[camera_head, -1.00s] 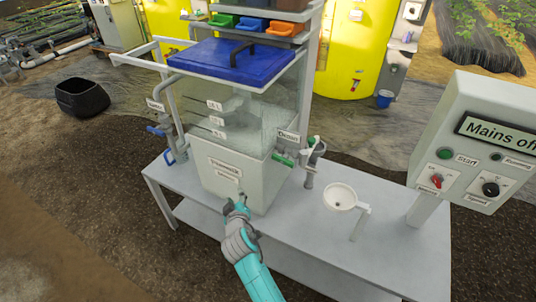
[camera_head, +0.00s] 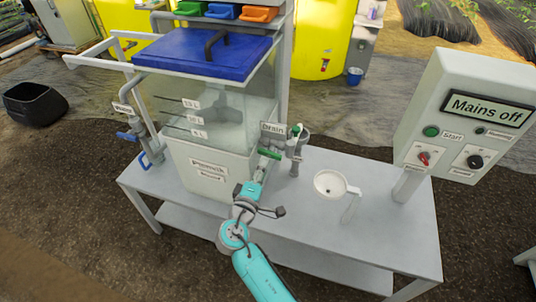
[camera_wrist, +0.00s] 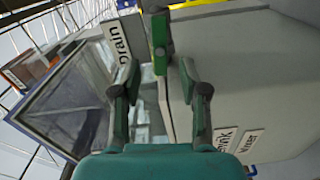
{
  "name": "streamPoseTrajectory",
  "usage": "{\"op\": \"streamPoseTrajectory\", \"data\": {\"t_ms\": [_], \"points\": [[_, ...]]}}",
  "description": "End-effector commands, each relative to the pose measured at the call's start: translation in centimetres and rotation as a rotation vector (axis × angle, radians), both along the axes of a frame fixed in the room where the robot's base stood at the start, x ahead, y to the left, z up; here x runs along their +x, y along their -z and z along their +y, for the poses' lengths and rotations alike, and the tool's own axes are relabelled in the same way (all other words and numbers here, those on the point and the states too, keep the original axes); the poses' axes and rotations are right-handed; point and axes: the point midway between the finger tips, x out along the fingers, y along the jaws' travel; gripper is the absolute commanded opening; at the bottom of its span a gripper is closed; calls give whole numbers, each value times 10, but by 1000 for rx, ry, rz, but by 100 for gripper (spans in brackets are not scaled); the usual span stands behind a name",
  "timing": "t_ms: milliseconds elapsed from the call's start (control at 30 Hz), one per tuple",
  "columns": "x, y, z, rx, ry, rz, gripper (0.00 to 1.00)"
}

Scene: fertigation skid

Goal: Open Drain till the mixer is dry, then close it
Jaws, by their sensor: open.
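The mixer is a pale tank (camera_head: 207,172) with clear upper walls and a blue lid (camera_head: 205,55); pale liquid (camera_head: 228,130) shows inside beside the volume labels. The Drain label (camera_head: 273,128) is at its right side, above a valve with a green handle (camera_head: 270,153). My gripper (camera_head: 263,166) is just in front of this handle and below it in the picture. In the wrist view my gripper (camera_wrist: 154,76) has its fingers apart, and the green handle (camera_wrist: 159,40) stands beyond and between the tips, not gripped. Any touch cannot be told.
A second green-tipped fitting (camera_head: 297,132) stands right of the Drain valve. A white funnel (camera_head: 331,184) stands on the bench (camera_head: 380,232). The control box (camera_head: 462,115) at right reads "Mains off". A blue-handled Water-side valve (camera_head: 127,136) is at left.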

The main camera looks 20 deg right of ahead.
Motion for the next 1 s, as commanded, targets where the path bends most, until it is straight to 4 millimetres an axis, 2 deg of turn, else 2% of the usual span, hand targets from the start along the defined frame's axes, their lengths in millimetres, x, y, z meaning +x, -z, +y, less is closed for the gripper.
{"op": "streamPoseTrajectory", "data": {"t_ms": [200, 400, 800, 967, 1000], "points": [[31, 0, -23, 0, 2, 0, 44], [48, 0, -35, 1, 0, 1, 44], [52, 1, -38, 1, -1, 1, 44], [52, 1, -38, 1, -1, 1, 4], [52, 1, -38, 1, -1, 1, 0]]}}
